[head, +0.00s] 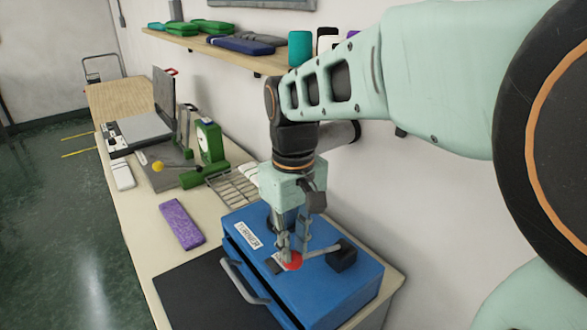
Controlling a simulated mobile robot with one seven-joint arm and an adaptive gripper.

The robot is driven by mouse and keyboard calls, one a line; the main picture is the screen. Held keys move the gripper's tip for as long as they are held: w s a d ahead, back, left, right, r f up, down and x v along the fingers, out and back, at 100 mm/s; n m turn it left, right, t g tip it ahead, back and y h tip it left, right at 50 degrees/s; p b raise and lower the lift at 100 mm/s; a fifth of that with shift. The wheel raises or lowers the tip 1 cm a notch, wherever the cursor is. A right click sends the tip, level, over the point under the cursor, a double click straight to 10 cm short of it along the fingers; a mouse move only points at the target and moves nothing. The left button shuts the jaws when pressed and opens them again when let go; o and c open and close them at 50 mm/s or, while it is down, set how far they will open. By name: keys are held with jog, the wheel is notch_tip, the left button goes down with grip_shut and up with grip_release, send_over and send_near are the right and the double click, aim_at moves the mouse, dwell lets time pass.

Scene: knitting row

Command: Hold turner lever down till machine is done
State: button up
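The blue turner machine (340,300) stands at the near end of the bench, with a white label reading TURNER (247,235). Its lever (322,249) is a grey rod running from a black block (342,257) to a red knob (292,263). The rod lies low over the blue top. My gripper (292,251) points down at the knob, its fingertips right at it and hiding part of it. Whether the fingers grip the knob or only touch or straddle it cannot be told. No status light or display shows on the machine.
A grey handle (242,282) sticks out from the machine's front, over a black mat (205,295). A purple block (181,224), a wire rack (234,188) and a green device (210,143) stand farther along the bench. A shelf (220,48) runs above.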

aim_at(292, 265)
jog(key=shift+f+b, duration=0.45)
jog(key=shift+f, duration=0.35)
jog(key=shift+d+f, duration=0.1)
jog(key=shift+f, duration=0.05)
jog(key=shift+s+a+f+b, duration=0.1)
jog(key=shift+a+f+b, duration=0.05)
jog(key=shift+f+b, duration=0.8)
jog(key=shift+a+f+b, duration=0.1)
jog(key=shift+f+b, duration=0.5)
jog(key=shift+f, duration=0.5)
jog(key=shift+r, duration=0.2)
dwell(0.4)
notch_tip(292, 265, up, 13)
jog(key=p, duration=1.1)
jog(key=shift+a, duration=0.1)
